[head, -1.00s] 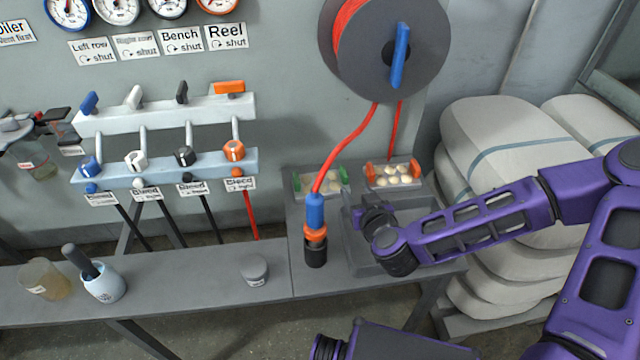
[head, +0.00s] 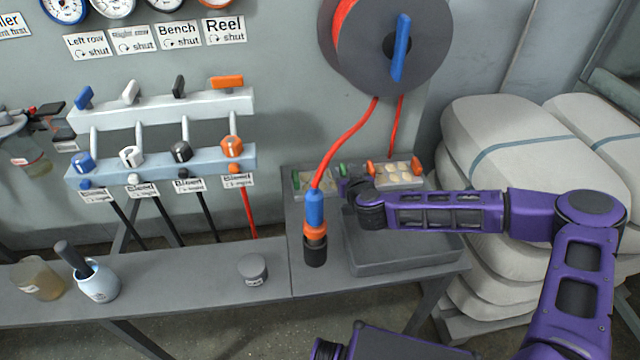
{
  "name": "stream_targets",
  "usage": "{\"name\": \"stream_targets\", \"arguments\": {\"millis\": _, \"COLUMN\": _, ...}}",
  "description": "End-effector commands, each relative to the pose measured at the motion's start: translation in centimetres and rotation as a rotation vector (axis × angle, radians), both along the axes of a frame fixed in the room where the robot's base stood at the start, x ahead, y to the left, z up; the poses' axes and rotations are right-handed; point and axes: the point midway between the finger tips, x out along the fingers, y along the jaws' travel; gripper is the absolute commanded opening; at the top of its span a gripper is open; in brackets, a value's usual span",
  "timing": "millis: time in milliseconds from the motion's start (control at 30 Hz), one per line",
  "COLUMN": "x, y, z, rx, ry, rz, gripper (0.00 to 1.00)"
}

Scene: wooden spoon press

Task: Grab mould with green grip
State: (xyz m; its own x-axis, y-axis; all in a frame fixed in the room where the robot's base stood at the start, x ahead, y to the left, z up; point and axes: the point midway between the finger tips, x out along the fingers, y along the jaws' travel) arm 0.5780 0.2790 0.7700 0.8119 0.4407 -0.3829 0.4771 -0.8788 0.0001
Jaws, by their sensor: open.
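The mould with green grips (head: 317,182) lies at the back of the grey bench, behind the hanging red hose. It is a shallow tray with pale round hollows or pieces and a green grip at each end. My gripper (head: 347,178) is open at its right end, close to the right green grip. My wrist partly hides that end, and I cannot tell whether the fingers stand around the grip or touch it. A similar mould with orange grips (head: 400,172) lies just to the right, its left part close behind my wrist.
A red hose with a blue and orange nozzle (head: 315,215) hangs just left of my gripper. A grey lidded pot (head: 253,269) and a blue mug (head: 97,283) stand on the left bench.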

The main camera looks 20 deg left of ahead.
Motion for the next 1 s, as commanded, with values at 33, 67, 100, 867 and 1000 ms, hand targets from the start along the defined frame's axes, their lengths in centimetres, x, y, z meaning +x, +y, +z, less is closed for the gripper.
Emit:
{"name": "stream_targets", "arguments": {"millis": 33, "x": 0.21, "y": 0.11, "z": -0.08, "rx": 0.001, "ry": 0.0, "rz": 0.0, "gripper": 0.55}}
{"name": "stream_targets", "arguments": {"millis": 67, "x": 0.26, "y": 0.15, "z": -0.07, "rx": 0.001, "ry": 0.0, "rz": 0.0, "gripper": 0.55}}
{"name": "stream_targets", "arguments": {"millis": 100, "x": 0.27, "y": 0.17, "z": -0.06, "rx": 0.001, "ry": -0.001, "rz": 0.001, "gripper": 0.55}}
{"name": "stream_targets", "arguments": {"millis": 867, "x": 0.24, "y": 0.13, "z": -0.06, "rx": 0.0, "ry": 0.0, "rz": 0.0, "gripper": 0.0}}
{"name": "stream_targets", "arguments": {"millis": 1000, "x": 0.24, "y": 0.13, "z": -0.06, "rx": 0.0, "ry": 0.0, "rz": 0.0, "gripper": 0.0}}
